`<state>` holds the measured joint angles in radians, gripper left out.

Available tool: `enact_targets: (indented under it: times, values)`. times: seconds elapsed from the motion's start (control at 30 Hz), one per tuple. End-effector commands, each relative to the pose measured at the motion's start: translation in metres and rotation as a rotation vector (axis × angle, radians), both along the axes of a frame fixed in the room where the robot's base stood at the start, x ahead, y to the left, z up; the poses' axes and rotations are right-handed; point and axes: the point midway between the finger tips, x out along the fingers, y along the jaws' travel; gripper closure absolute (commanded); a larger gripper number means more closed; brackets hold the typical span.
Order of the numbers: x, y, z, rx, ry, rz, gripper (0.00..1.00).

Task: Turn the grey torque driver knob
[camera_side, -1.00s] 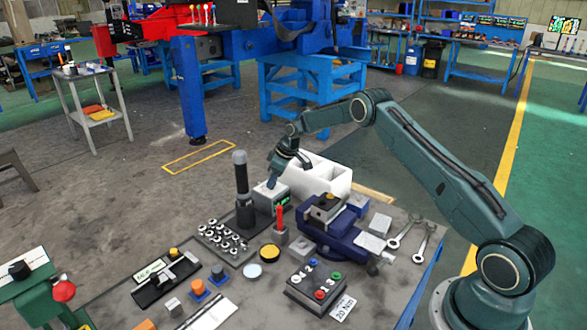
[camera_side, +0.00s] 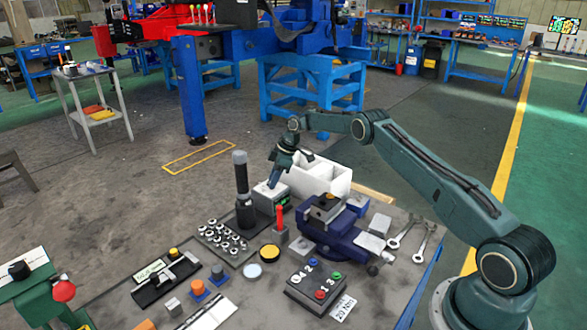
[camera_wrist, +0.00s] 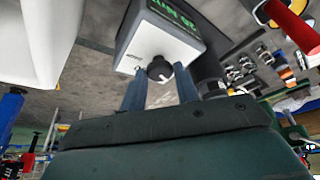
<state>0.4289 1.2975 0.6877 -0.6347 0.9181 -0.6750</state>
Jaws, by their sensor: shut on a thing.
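A small white and grey box (camera_side: 272,194) with a green-lit display stands on the bench, left of the white bin. In the wrist view the box (camera_wrist: 160,42) carries a dark grey round knob (camera_wrist: 159,69) with a light pointer mark on its face. My gripper (camera_wrist: 160,88) has its two blue-grey fingers on either side of the knob and is shut on it. In the side view my gripper (camera_side: 273,183) reaches down to the box from above, tilted. The knob is hidden there by the fingers.
A tall black driver with a grey top (camera_side: 241,185) stands close left of the box. The white divided bin (camera_side: 335,180) is just behind on the right. A red-handled tool (camera_side: 280,220) and a blue vise (camera_side: 325,225) are in front.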

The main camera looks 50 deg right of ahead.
Motion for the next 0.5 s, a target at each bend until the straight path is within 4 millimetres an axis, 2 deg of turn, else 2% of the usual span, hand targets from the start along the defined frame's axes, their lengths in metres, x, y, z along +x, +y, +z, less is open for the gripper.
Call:
enact_targets:
  times: [0.27, 0.3, 0.4, 0.5]
  values:
    - [0.0007, 0.0004, 0.0008, 0.0, -0.003, 0.001, 0.92]
    - [0.0007, 0.0004, 0.0008, 0.0, -0.003, 0.001, 0.64]
    - [0.0006, 0.0004, 0.0006, 0.001, -0.002, 0.001, 0.48]
    - [0.0005, 0.0003, 0.0005, 0.0, -0.002, 0.001, 0.48]
